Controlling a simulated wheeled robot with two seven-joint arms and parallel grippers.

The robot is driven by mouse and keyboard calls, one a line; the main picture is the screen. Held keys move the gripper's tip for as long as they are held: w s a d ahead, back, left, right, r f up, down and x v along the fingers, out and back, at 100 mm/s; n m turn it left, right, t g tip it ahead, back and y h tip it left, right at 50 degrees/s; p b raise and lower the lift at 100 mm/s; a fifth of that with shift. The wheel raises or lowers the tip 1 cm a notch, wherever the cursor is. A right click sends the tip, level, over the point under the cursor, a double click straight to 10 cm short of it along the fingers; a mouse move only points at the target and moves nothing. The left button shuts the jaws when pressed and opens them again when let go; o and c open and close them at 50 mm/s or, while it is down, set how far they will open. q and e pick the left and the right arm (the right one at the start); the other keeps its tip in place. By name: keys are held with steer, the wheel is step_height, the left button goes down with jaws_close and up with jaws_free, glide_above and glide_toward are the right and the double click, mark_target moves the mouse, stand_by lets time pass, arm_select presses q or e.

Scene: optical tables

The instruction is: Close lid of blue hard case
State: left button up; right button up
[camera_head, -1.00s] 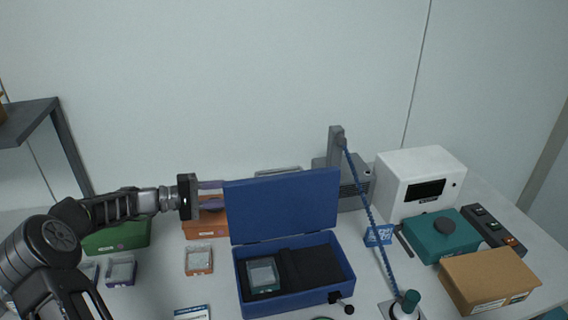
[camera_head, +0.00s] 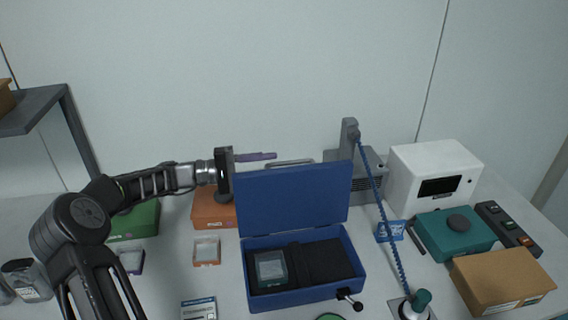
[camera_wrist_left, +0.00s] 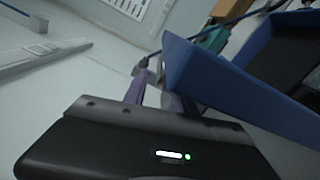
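The blue hard case (camera_head: 305,297) stands on the table with its lid (camera_head: 293,198) raised, roughly upright at the back edge. Inside are dark foam and a small device with a pale screen (camera_head: 271,268). My left gripper (camera_head: 268,156) is just above the lid's upper left corner, seemingly behind the lid, its purple fingers pointing right. In the left wrist view the two fingers (camera_wrist_left: 155,90) are apart with nothing between them, beside the blue lid (camera_wrist_left: 225,90). Whether they touch it I cannot tell. My right gripper is not in view.
Behind the case is a grey device (camera_head: 368,175) with a post and a blue cord. An orange box (camera_head: 212,210) and green box (camera_head: 137,222) lie left. A white instrument (camera_head: 435,175), teal box (camera_head: 453,235) and cardboard box (camera_head: 500,280) stand right.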

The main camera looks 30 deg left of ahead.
mark_target(284, 162)
arm_select(q)
steer(key=shift+x, duration=2.3)
steer(key=shift+c, duration=0.2)
steer(key=c, duration=0.6)
jaws_close()
steer(key=shift+r, duration=0.1)
